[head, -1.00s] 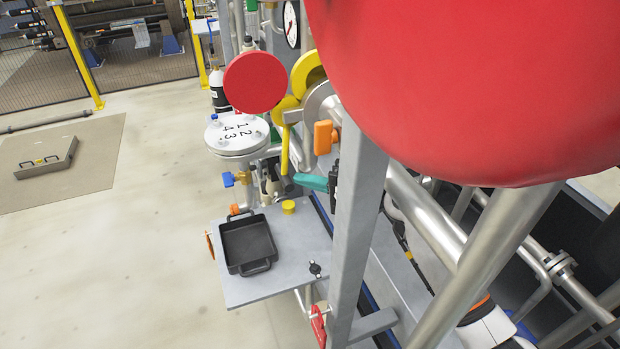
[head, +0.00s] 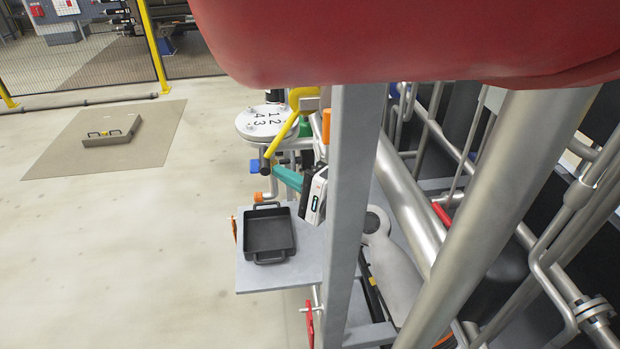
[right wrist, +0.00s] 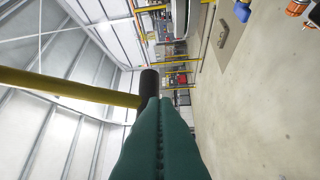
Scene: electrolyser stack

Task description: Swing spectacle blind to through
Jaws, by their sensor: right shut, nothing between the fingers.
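A yellow bar (head: 284,138) with a black grip end (head: 265,166) slants down and left beside a white round flange. In the right wrist view the yellow bar (right wrist: 70,88) crosses from the left and its black grip (right wrist: 149,84) is at my fingertips. My right gripper (head: 277,169) has teal fingers, shut and empty, close beside the grip; I cannot tell whether they touch. The shut fingers also show in the right wrist view (right wrist: 158,102). The spectacle blind's discs are hidden behind a large red shape at the top. My left gripper is not in view.
The white flange (head: 262,124) bears numbers. A black tray (head: 269,234) sits on a grey shelf (head: 262,279) below. A grey post (head: 350,200) and thick pipes (head: 490,210) stand close on the right.

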